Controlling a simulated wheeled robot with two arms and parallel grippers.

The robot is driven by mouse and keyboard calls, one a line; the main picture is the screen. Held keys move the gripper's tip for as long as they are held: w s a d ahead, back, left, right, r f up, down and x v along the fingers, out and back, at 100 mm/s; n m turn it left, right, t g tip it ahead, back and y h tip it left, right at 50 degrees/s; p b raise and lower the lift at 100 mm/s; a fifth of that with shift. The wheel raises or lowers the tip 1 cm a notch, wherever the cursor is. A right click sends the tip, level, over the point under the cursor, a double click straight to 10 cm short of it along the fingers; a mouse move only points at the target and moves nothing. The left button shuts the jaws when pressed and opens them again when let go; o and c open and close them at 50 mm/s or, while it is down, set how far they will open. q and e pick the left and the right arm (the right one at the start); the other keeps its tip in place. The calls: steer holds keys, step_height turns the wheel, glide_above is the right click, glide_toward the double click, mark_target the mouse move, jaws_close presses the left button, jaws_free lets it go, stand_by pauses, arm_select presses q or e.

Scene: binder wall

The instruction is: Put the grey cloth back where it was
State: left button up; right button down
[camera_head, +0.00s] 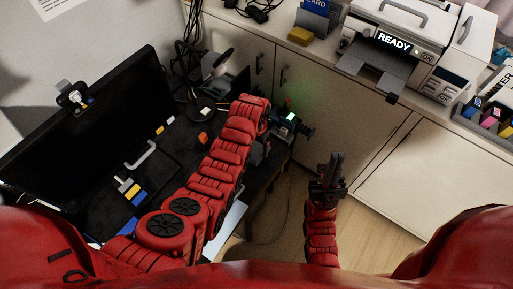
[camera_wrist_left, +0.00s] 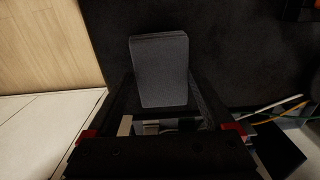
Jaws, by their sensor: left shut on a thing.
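A grey folded cloth (camera_wrist_left: 160,70) shows in the left wrist view as a flat upright block with rounded corners. My left gripper (camera_wrist_left: 163,98) is shut on it, with a dark finger along each side. The cloth stands out against a black surface behind it. In the head view my left arm reaches over the black desk toward the desk's far right edge. The arm hides much of the hand there, and I cannot make out the cloth. My right gripper (camera_head: 329,172) is empty, pointing up in front of the cabinets; its finger gap is unclear.
The black desk (camera_head: 100,215) holds a monitor (camera_head: 85,125), cables and small coloured blocks. White cabinets (camera_head: 325,105) stand behind, carrying a printer (camera_head: 415,40), a yellow block (camera_head: 300,36) and a tray of coloured items (camera_head: 485,120). Wooden floor (camera_head: 285,215) is clear between desk and cabinets.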

mark_target(257, 149)
arm_select(q)
steer(key=shift+f, duration=1)
steer(key=o, duration=0.9)
steer(key=shift+r, duration=0.1)
steer(key=shift+w+r, duration=0.1)
steer(key=shift+r, duration=0.45)
step_height(257, 149, up, 6)
steer(key=shift+r+b, duration=0.25)
steer(key=shift+b, duration=0.85)
step_height(257, 149, up, 4)
steer(key=p, duration=0.2)
steer(key=shift+r+p, duration=0.15)
steer(key=shift+p, duration=0.25)
